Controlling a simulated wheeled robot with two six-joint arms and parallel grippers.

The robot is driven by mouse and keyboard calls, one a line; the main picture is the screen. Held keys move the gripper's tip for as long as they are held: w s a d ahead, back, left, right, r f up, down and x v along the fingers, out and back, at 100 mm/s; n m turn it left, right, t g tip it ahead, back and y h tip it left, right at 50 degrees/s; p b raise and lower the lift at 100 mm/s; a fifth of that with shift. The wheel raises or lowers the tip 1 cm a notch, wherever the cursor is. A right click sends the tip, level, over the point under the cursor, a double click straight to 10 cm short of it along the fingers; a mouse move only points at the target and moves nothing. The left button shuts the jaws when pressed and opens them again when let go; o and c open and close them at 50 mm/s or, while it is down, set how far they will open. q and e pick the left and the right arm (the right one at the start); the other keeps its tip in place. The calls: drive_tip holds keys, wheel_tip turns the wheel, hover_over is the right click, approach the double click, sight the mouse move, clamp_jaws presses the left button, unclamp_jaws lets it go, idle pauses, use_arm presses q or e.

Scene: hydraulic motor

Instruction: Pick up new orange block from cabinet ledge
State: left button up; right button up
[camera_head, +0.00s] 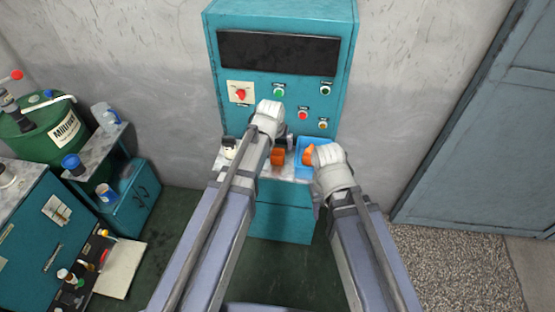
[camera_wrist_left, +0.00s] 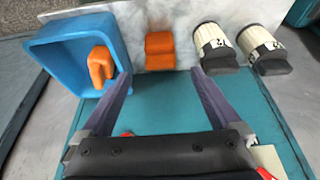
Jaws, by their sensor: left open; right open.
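An orange block (camera_head: 278,156) sits on the grey ledge of the teal cabinet. In the left wrist view the block (camera_wrist_left: 160,50) stands just beyond the gap between my left fingertips. My left gripper (camera_wrist_left: 161,77) is open and empty, its fingers apart on either side of the block's line. In the head view my left wrist hides most of that gripper. A second orange piece (camera_wrist_left: 100,66) lies inside a blue tray (camera_wrist_left: 58,55) to the left of the block. My right gripper (camera_head: 322,158) is beside the tray in the head view; its fingers are mostly hidden.
Two white cylinders with black ends (camera_wrist_left: 212,45) (camera_wrist_left: 266,48) stand on the ledge to the block's right in the left wrist view. The cabinet front (camera_head: 284,100) with a red switch (camera_head: 241,93) and buttons rises behind. A green drum (camera_head: 45,128) stands far left.

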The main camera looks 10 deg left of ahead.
sight(277, 149)
use_arm(q)
drive_tip(key=shift+b+x, duration=2.35)
drive_tip(key=shift+x, duration=0.35)
drive_tip(key=shift+w+r, duration=0.1)
drive_tip(key=shift+r, duration=0.05)
clamp_jaws()
